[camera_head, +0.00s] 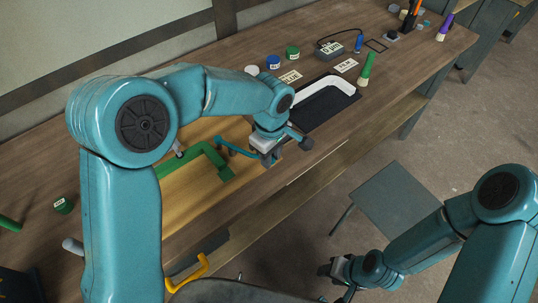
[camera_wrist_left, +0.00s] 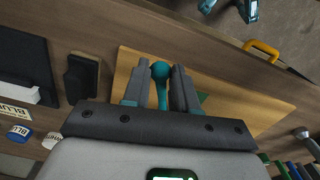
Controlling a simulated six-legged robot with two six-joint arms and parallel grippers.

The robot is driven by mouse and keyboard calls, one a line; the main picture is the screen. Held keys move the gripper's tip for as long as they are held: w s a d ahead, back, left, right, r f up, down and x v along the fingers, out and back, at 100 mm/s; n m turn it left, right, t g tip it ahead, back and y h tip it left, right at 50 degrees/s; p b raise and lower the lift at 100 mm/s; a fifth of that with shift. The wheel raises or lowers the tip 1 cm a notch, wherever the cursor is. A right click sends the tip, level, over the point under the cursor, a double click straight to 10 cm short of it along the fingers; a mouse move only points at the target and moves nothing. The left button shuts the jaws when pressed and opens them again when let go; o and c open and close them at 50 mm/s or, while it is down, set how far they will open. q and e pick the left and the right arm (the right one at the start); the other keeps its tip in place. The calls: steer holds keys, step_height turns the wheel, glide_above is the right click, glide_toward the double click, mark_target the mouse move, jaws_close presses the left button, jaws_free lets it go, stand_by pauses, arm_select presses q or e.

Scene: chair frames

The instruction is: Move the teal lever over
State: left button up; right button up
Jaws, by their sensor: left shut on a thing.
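The teal lever (camera_head: 236,149) is a thin bar ending in a round knob, low over a yellowish wooden board on the bench. In the left wrist view its knob (camera_wrist_left: 160,70) and stem lie between my two fingers. My left gripper (camera_head: 268,156) is shut on the lever, over the board's right end. The fingers show clearly in the left wrist view (camera_wrist_left: 160,88). The lever's base is not clearly visible. My right gripper (camera_head: 338,279) hangs at the lower middle, away from the bench; its finger opening is unclear.
A green angled bar (camera_head: 203,158) lies on the board (camera_head: 205,196), left of my left gripper. A black mat (camera_head: 325,108) with a white curved piece (camera_head: 322,92) is to the right. A yellow handle (camera_head: 190,273) sticks out near the bench front. A grey stool (camera_head: 393,200) stands below.

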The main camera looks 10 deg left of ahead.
arm_select(q)
steer(key=shift+w, duration=0.1)
steer(key=shift+w+d+p, duration=0.25)
steer(key=shift+w+p, duration=0.2)
steer(key=shift+w, duration=0.6)
steer(key=o, duration=0.9)
steer(key=shift+w, duration=0.15)
step_height(320, 180, up, 16)
steer(key=shift+r, duration=0.15)
